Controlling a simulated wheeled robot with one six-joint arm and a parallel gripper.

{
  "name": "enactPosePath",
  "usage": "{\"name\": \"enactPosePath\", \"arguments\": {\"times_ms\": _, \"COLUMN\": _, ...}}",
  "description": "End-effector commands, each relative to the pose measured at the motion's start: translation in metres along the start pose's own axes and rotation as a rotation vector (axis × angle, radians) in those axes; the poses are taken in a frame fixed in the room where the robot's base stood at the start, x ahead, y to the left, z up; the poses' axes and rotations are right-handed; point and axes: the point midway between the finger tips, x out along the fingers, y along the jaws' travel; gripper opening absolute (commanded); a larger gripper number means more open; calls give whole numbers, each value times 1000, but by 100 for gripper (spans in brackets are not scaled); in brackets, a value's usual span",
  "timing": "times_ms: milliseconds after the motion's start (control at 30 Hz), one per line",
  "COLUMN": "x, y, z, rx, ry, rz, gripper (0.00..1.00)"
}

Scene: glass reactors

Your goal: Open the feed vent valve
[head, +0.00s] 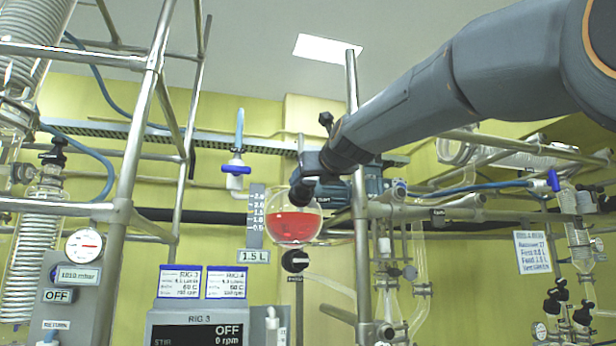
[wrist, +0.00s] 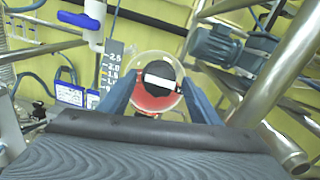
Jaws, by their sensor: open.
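A round glass feed vessel (head: 291,226) with red liquid hangs in the middle of the head view. In the wrist view, a black knob with a white bar (wrist: 159,77) shows against this vessel (wrist: 147,101); I take it to be the vent valve. My gripper (wrist: 160,92) is open, its blue-grey fingers apart on either side of the knob in the picture. I cannot tell how near the fingers are to it. In the head view, my gripper (head: 305,193) is in front of the vessel's upper part and hides the knob.
A blue-handled valve (head: 236,169) on a white pipe and a volume scale (head: 256,215) stand left of the vessel. Another black knob (head: 294,261) is below it. Steel frame posts (head: 358,200) and a blue motor (wrist: 216,47) are close on the right.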

Motion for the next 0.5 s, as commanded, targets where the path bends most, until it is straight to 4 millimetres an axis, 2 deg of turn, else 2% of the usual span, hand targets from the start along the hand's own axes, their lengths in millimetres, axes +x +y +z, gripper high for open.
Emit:
{"name": "enactPosePath", "arguments": {"times_ms": 200, "x": 16, "y": 1, "z": 0, "rx": -1, "ry": 0, "rz": 2, "gripper": 57}}
{"name": "enactPosePath", "arguments": {"times_ms": 500, "x": 17, "y": 1, "z": 0, "rx": -2, "ry": 0, "rz": 1, "gripper": 56}}
